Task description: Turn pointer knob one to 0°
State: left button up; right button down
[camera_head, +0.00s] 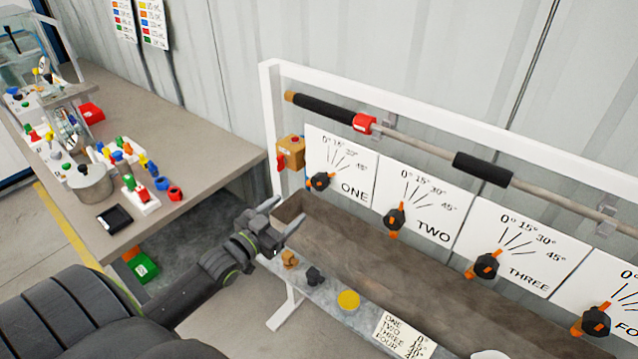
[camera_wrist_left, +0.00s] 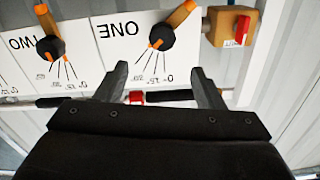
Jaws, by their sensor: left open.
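Pointer knob one (camera_head: 320,181) is a black round knob with an orange bar, on the left end of the white panel marked ONE (camera_head: 353,187). Its bar is slanted, not lined up with the 0° line. In the left wrist view the knob (camera_wrist_left: 161,40) appears upside down, beyond the fingers, its orange tip leaning toward the higher-angle marks. My left gripper (camera_head: 285,215) is open and empty, in front of and below knob one, apart from it. Its two spread fingers show in the wrist view (camera_wrist_left: 159,76). My right gripper is not in view.
Knobs TWO (camera_head: 395,219) and THREE (camera_head: 486,266) stand to the right. A brass valve (camera_head: 291,152) with a red handle is just left of knob one. A pipe (camera_head: 420,146) with black sleeves runs above. A brown trough (camera_head: 360,255) lies below. A cluttered workbench (camera_head: 190,120) is left.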

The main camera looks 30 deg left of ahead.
aim_at(317, 185)
pick_arm(q)
jog(key=w+b, duration=0.1)
jog(key=w, duration=0.3)
jog(key=w+b, duration=0.1)
jog(key=w, duration=0.3)
jog(key=w+b, duration=0.2)
jog(key=w, duration=0.3)
jog(key=shift+d+f, duration=0.2)
jog(key=shift+d, duration=0.05)
jog(key=shift+w, duration=0.3)
jog(key=shift+d, duration=0.1)
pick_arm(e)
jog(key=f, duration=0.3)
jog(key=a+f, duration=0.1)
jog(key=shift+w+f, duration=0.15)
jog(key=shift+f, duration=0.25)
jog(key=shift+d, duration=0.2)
